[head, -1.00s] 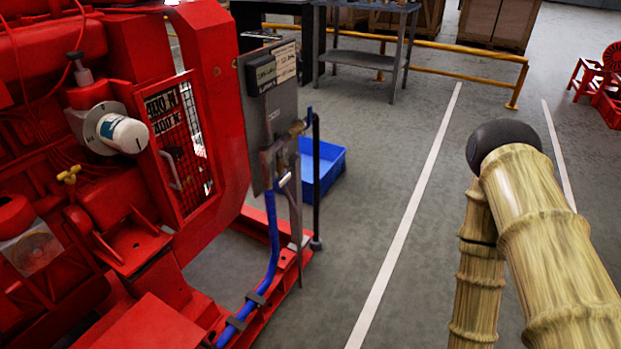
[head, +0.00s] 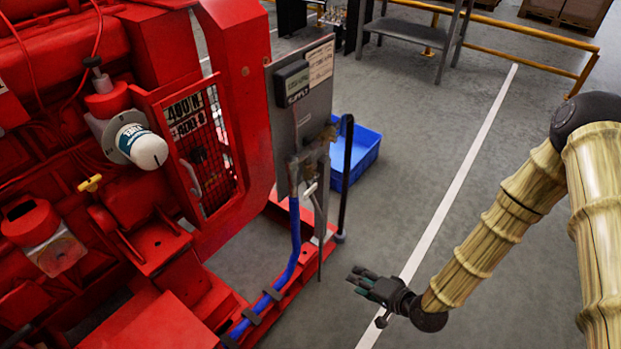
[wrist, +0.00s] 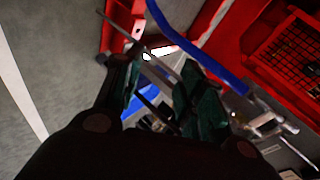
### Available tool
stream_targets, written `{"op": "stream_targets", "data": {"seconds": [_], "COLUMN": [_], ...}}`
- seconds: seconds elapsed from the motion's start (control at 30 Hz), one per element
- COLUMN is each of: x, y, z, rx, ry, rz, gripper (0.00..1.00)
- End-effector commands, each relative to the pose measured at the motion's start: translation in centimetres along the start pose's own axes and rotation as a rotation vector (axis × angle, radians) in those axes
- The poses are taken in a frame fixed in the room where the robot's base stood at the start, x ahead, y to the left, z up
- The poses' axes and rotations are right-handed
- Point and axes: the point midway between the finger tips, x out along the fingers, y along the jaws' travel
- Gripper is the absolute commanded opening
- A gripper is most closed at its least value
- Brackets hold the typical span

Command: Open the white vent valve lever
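A small white lever (head: 311,189) shows in the head view. It sits on the grey pipework beneath the upright grey panel (head: 305,100), above the red skid. My gripper (head: 363,281) is to the right of the skid and lower in the picture, apart from the lever. In the wrist view my gripper's dark green fingers (wrist: 158,92) are spread, with nothing held between them. A bright white piece (wrist: 160,50) lies beyond the fingertips there; I cannot tell whether it is the lever. A metal pipe fitting (wrist: 268,116) shows at the right.
A blue hose (head: 293,245) runs down from the pipework along the red skid. A dark upright post (head: 346,180) stands beside the pipework, before a blue tray (head: 362,158) on the floor. The red engine (head: 130,190) fills the left.

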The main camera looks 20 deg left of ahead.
Motion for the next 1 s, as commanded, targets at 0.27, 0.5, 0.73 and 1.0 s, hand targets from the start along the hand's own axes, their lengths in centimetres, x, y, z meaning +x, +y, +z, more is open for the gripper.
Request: {"op": "stream_targets", "data": {"seconds": [0.27,0.5,0.73,1.0], "x": [0.5,0.0,1.7,5.3], "y": [-16.4,-21.0,-22.4,-24.8], "z": [-6.4,-7.8,-7.7,-7.4], "rx": [0.136,0.176,0.177,0.178], "ry": [-0.062,-0.127,-0.131,-0.13], "rz": [-0.453,-0.59,-0.598,-0.596], "gripper": [0.39,0.39,0.39,0.39]}}
